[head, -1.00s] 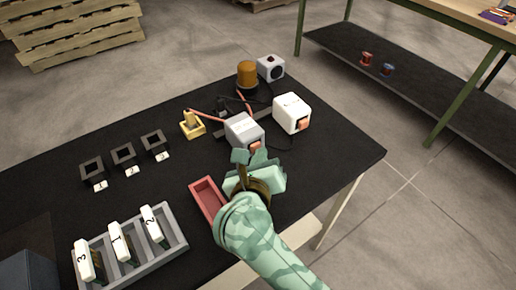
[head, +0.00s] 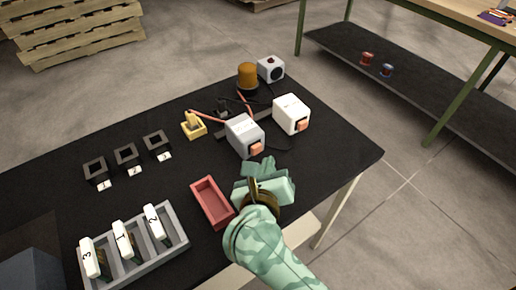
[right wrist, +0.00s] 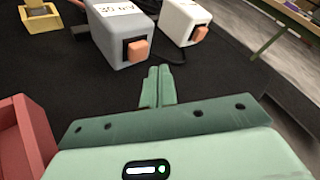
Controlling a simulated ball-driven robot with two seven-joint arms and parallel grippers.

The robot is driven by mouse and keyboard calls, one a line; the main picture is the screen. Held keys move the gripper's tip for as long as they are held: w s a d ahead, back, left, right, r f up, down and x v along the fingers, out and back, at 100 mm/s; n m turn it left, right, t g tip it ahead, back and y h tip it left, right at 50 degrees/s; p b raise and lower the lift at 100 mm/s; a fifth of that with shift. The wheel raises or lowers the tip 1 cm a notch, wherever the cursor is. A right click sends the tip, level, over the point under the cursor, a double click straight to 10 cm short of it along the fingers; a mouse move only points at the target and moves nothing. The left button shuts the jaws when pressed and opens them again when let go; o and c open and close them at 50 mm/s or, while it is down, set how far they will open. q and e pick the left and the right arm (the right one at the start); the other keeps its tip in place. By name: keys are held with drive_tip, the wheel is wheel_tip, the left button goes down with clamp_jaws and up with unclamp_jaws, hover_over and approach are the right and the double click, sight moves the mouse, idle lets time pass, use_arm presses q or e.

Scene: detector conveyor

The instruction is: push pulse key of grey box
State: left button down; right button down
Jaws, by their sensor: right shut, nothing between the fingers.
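The grey box (head: 243,132) stands on the black table, with an orange key (head: 256,149) on its front face. In the right wrist view the grey box (right wrist: 121,32) has a white label reading "35 mV", and its orange key (right wrist: 138,50) sticks out. My right gripper (head: 267,165) is shut and empty, in front of the key and apart from it. Its closed fingertips (right wrist: 160,72) show just below the key in the right wrist view. My left gripper is not in view.
A white box (head: 291,113) with a similar orange key stands right of the grey box. A red tray (head: 228,217) lies left of my right gripper. A yellow holder (head: 194,125), an amber lamp (head: 247,74) and cables are close by. A grey rack (head: 181,241) holds numbered modules.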

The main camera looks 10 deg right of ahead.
drive_tip(key=shift+s+d+r+p, duration=0.1)
drive_tip(key=shift+s+d+p, duration=0.25)
drive_tip(key=shift+s, duration=0.65)
drive_tip(key=shift+s+d+p, duration=0.25)
drive_tip(key=shift+s+d, duration=0.1)
drive_tip(key=shift+s, duration=0.6)
